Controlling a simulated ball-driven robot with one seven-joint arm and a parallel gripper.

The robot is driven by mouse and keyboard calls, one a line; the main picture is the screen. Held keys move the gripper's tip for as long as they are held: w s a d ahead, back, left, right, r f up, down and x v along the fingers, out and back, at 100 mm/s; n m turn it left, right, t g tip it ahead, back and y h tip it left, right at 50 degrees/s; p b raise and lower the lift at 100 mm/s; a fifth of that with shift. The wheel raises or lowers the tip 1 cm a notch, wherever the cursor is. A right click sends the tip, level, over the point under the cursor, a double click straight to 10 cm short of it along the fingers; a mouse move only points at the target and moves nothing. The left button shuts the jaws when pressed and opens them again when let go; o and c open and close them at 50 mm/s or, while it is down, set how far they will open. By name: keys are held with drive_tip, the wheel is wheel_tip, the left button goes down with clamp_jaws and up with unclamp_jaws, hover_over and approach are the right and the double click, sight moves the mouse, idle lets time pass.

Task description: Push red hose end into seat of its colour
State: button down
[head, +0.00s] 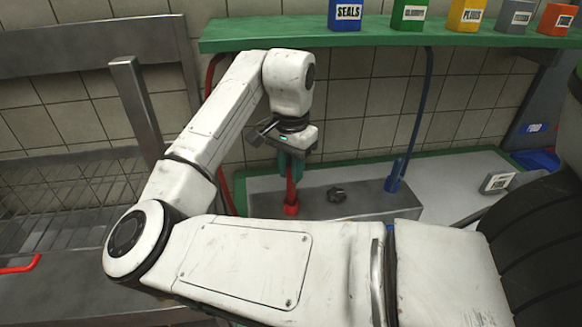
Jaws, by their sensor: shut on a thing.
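My gripper (291,165) has teal fingers, points down and is shut on the red hose end (291,188). The red hose end is upright, directly over the red seat (291,210) on the left part of a grey block (365,206). Its lower tip meets the seat or is very close to it; I cannot tell how deep it sits. The red hose (210,75) hangs from the shelf at the left and passes behind my arm. My forearm hides the front of the block.
A blue hose (420,105) runs down into a blue seat (394,180) at the block's right. A green shelf (360,40) with labelled boxes is above. A metal rack (70,200) is at left.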

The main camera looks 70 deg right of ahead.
sight(291, 198)
drive_tip(key=shift+f+b, duration=0.8)
drive_tip(key=shift+f, duration=1.25)
idle(0.4)
drive_tip(key=c, duration=0.9)
unclamp_jaws()
wheel_tip(291, 198, up, 11)
drive_tip(key=shift+f, duration=0.1)
